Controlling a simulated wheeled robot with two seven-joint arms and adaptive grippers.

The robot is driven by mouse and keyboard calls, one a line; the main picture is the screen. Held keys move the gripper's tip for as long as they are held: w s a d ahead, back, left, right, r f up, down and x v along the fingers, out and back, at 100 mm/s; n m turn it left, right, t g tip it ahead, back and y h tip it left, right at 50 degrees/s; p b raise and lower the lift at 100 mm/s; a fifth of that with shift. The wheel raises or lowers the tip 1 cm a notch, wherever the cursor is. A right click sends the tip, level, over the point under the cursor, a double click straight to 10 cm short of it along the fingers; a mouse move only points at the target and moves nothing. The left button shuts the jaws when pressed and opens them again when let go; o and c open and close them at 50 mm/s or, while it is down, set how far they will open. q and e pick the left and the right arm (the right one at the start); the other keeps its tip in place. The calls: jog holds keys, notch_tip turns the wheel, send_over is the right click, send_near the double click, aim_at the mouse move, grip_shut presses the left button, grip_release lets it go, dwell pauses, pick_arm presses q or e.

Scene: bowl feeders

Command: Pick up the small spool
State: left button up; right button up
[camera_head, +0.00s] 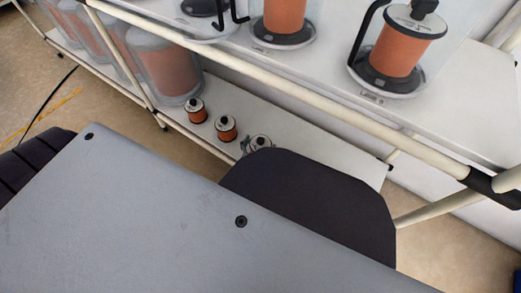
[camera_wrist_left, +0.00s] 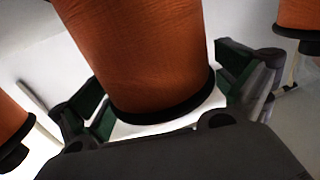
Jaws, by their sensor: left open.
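Small orange spools with dark end rims stand on the lower white shelf in the head view: one at the left (camera_head: 196,111), one in the middle (camera_head: 226,129) and one at the right (camera_head: 261,142), partly hidden by my arm. My left gripper (camera_head: 246,146) barely shows beside the right one. In the left wrist view, an orange spool (camera_wrist_left: 145,55) stands between the spread green-padded fingers of my left gripper (camera_wrist_left: 163,90), which is open. I cannot tell whether the fingers touch it. My right gripper is not in view.
In the wrist view, other spools stand close at the left (camera_wrist_left: 12,118) and right (camera_wrist_left: 300,18). Larger spools (camera_head: 400,52) stand on the upper shelf (camera_head: 455,105), whose cream rail (camera_head: 290,98) runs above the lower shelf (camera_head: 345,160). Big clear-covered spools (camera_head: 168,70) stand at the left.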

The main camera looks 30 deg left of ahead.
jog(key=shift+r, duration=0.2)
pick_arm(q)
jog(key=c, duration=1.7)
jog(key=shift+w+r, duration=0.1)
jog(key=shift+r, duration=0.05)
jog(key=shift+c, duration=0.7)
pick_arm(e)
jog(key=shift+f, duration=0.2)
pick_arm(q)
jog(key=shift+r, duration=0.25)
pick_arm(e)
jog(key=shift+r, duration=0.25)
pick_arm(q)
jog(key=shift+r+p, duration=0.85)
jog(key=shift+r, duration=0.1)
jog(key=shift+r+p, duration=2.3)
jog(key=shift+r, duration=1.5)
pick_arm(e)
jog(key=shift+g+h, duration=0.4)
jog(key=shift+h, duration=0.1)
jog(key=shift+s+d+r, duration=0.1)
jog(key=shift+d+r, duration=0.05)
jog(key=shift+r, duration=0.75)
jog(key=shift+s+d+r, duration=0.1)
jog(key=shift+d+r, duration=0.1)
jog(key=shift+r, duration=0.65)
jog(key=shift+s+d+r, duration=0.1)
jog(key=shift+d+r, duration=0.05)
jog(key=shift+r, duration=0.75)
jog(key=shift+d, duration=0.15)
